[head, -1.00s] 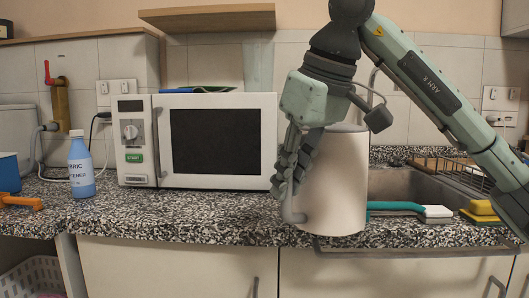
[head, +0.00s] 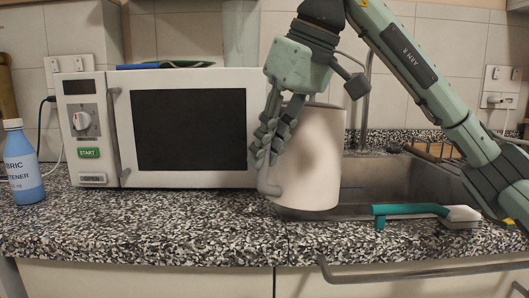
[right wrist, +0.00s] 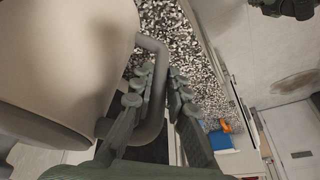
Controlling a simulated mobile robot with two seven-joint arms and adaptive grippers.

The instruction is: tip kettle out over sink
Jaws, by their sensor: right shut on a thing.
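The kettle (head: 312,165) is a pale, tall vessel with a grey handle (head: 268,188) on its left side. It is close to upright, at the left end of the sink (head: 385,182), and hides part of it. I cannot tell whether its base touches anything. My right gripper (head: 268,145) is shut on the handle. In the right wrist view, the fingers (right wrist: 160,92) close around the grey handle (right wrist: 158,60), and the kettle body (right wrist: 65,60) fills the left side. My left gripper is not in the head view.
A white microwave (head: 185,125) stands left of the kettle, close to my right gripper. A teal and white brush (head: 425,211) lies by the sink's front edge. A blue softener bottle (head: 22,170) stands far left. A tap (head: 366,95) rises behind the sink. The speckled counter (head: 150,225) in front is clear.

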